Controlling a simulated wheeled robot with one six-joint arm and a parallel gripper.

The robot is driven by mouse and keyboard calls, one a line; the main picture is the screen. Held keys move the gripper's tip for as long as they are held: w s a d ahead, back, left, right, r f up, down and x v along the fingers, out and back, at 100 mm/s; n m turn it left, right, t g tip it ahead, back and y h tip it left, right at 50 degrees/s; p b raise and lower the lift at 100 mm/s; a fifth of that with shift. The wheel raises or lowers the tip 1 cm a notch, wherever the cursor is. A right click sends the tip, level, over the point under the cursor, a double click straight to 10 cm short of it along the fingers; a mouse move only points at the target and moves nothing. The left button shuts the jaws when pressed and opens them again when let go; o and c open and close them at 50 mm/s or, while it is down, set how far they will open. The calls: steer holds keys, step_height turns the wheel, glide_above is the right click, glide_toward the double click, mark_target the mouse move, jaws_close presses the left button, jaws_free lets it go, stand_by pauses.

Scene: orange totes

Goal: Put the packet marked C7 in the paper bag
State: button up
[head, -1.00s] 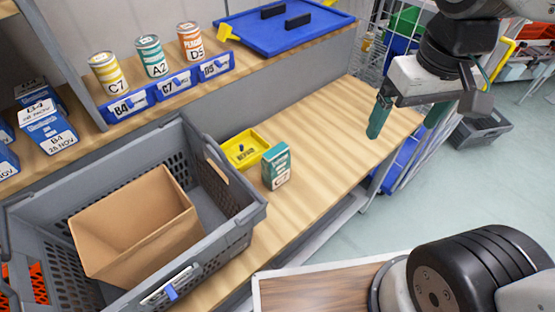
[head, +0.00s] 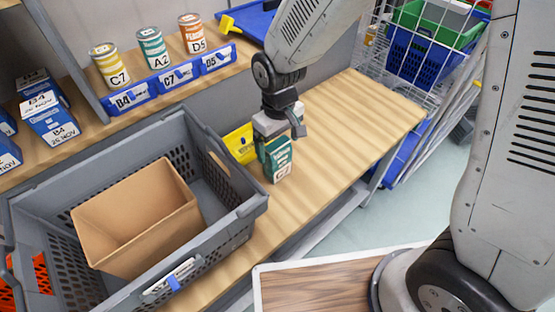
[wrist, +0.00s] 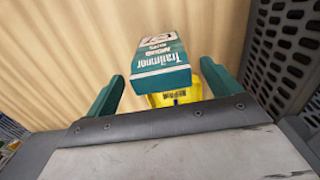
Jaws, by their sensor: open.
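The teal and white packet (head: 280,168) stands upright on the wooden bench, right of the grey crate. Its lower label seems to read C7, though it is small. In the wrist view the packet (wrist: 162,55) shows the name Trailmoor and lies ahead, between the lines of the two teal fingers. My gripper (head: 272,143) is just above and beside the packet, its fingers (wrist: 163,85) apart; whether they touch it I cannot tell. The open brown paper bag (head: 125,240) stands inside the grey crate at the left.
The grey crate (head: 225,215) has high walls close to the packet. A yellow tray (head: 238,141) sits behind the packet. Cans (head: 153,55) and blue label bins (head: 175,83) line the shelf above. The bench (head: 350,125) is clear to the right.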

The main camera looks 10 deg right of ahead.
step_height(320, 180, down, 6)
steer(key=shift+w+a+r, duration=0.1)
steer(key=c, duration=1.2)
steer(key=shift+c, duration=0.2)
steer(key=shift+r, duration=0.1)
